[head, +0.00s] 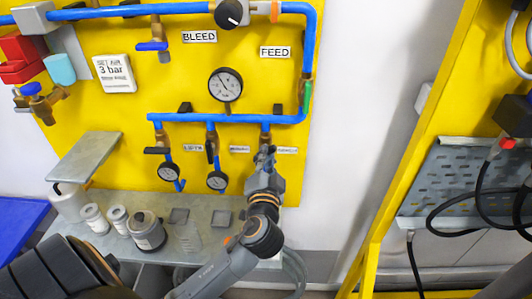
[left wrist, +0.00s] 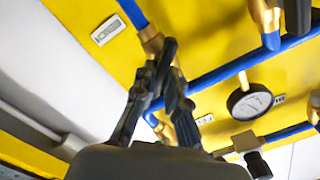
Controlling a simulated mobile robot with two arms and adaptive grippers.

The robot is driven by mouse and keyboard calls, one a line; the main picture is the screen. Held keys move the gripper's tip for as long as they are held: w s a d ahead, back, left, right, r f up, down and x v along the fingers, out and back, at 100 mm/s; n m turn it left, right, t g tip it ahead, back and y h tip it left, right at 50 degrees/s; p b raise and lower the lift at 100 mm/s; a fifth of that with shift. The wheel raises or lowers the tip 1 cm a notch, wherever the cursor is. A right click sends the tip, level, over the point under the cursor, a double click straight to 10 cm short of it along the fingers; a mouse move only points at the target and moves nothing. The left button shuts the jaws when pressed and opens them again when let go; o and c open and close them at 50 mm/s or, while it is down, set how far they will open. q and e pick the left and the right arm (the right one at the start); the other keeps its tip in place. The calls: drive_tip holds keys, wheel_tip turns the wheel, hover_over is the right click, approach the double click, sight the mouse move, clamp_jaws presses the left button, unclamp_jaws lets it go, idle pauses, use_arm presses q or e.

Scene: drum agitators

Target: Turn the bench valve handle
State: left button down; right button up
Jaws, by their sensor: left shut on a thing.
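Three brass drop valves hang from the lower blue pipe (head: 220,118) on the yellow panel. The left valve handle (head: 156,150) is black and lies sideways. The middle valve handle (head: 211,151) is black and points down. My left gripper (head: 265,156) is at the right-hand valve (head: 265,137) and mostly hides its handle. In the left wrist view, my left gripper (left wrist: 160,85) is shut on a black valve handle (left wrist: 168,50) beside a brass body and blue pipe. The small labels under the pipe are too small to read surely. My right gripper is out of view.
A pressure gauge (head: 225,84) sits above the pipe, and two small gauges hang below the left and middle valves. A grey shelf (head: 215,203) below carries several jars and a dark-topped canister (head: 147,231). A yellow frame (head: 405,130) with cables stands at right.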

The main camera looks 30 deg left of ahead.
use_arm(q)
drive_tip(key=shift+w+f+m+p, duration=0.1)
drive_tip(key=shift+m+p, duration=1.75)
drive_tip(key=shift+m, duration=2.05)
drive_tip(key=c, duration=1.4)
unclamp_jaws()
drive_tip(key=shift+f, duration=0.15)
drive_tip(key=v, duration=1.2)
drive_tip(key=shift+a, duration=0.1)
